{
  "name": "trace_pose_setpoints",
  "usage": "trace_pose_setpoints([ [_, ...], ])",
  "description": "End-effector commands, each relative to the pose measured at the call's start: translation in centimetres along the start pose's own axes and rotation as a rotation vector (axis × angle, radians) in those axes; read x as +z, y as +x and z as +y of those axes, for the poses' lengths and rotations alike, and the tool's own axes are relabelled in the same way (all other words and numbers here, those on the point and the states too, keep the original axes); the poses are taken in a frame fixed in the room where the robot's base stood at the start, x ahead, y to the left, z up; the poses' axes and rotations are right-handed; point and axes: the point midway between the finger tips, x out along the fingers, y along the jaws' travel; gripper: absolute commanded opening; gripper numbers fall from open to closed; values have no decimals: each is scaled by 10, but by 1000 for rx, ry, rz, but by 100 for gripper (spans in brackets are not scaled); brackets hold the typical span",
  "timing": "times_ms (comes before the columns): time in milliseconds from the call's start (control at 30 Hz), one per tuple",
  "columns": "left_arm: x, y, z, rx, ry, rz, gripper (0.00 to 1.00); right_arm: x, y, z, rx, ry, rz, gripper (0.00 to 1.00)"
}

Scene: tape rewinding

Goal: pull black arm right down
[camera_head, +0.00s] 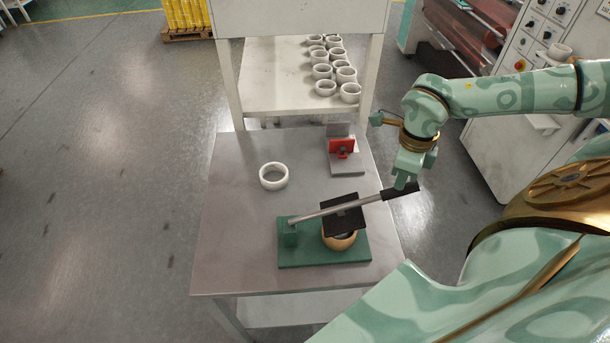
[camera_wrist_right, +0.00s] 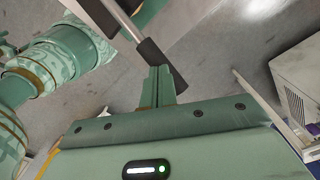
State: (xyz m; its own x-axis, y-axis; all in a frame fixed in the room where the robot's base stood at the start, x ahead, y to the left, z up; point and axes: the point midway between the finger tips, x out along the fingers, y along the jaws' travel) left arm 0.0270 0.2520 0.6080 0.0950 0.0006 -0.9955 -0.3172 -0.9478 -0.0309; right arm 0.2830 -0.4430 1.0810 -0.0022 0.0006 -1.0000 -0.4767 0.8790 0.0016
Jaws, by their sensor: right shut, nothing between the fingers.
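The black arm is a lever with a metal rod (camera_head: 338,209) and a black handle (camera_head: 402,191). It is hinged on a green base (camera_head: 295,253) at the left and slopes up to the right. A black square plate (camera_head: 344,222) on the rod lies over a tan roll (camera_head: 340,242). My right gripper (camera_head: 401,182) is shut, with its fingertips at the top of the handle. In the right wrist view, the shut fingers (camera_wrist_right: 157,78) overlap the black handle (camera_wrist_right: 161,64); whether they touch cannot be told. My left gripper is out of view.
A white ring (camera_head: 273,176) lies on the grey table (camera_head: 222,222). A red device (camera_head: 342,148) on a grey block stands at the back right. Several white rings sit on the shelf (camera_head: 270,85) behind. The table's left side is clear.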

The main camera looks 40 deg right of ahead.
Motion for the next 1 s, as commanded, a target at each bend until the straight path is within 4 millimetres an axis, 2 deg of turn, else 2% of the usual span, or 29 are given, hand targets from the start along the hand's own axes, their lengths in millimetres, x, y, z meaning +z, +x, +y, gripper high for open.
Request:
trace_pose_setpoints([
  [33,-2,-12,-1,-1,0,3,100,4,-15,2,-1,-1,-3,0],
  [200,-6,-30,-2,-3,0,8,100,14,-41,8,-1,-1,-4,0],
  [500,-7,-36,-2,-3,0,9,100,20,-50,12,-1,-1,-3,0],
  [800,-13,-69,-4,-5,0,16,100,46,-92,26,0,-2,-5,0],
  [1000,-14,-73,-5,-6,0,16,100,52,-97,30,-1,0,-2,0],
])
